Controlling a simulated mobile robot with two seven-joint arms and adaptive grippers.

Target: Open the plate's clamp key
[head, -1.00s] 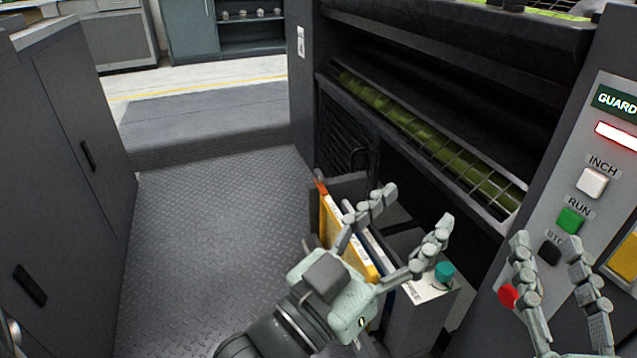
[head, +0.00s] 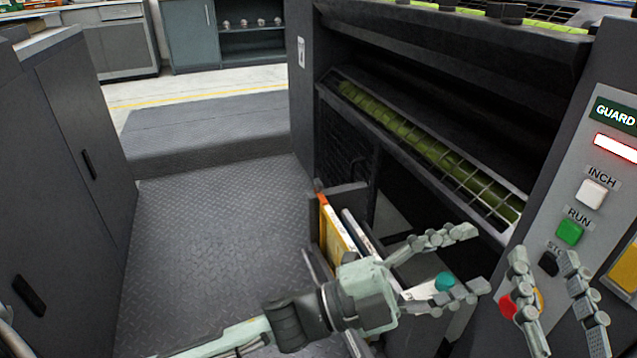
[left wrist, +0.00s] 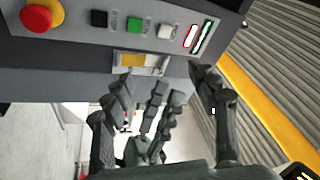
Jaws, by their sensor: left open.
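I cannot make out the plate or a clamp key for certain in either view. My left gripper (head: 472,260) is open and empty, in front of the press opening and above a grey box with a teal knob (head: 445,282). Its lower finger passes close to the knob in the picture; I cannot tell whether they touch. My right gripper (head: 544,258) is open and empty, in front of the control panel. In the left wrist view my left fingers (left wrist: 162,73) stand apart, with the panel beyond them.
The control panel carries a white INCH button (head: 592,192), a green RUN button (head: 569,232), a black button (head: 549,263) and a red button (head: 507,305). A rack holds a yellow-edged flat item (head: 338,228). A barred guard (head: 440,160) crosses the press opening. The tread-plate floor (head: 220,220) is clear.

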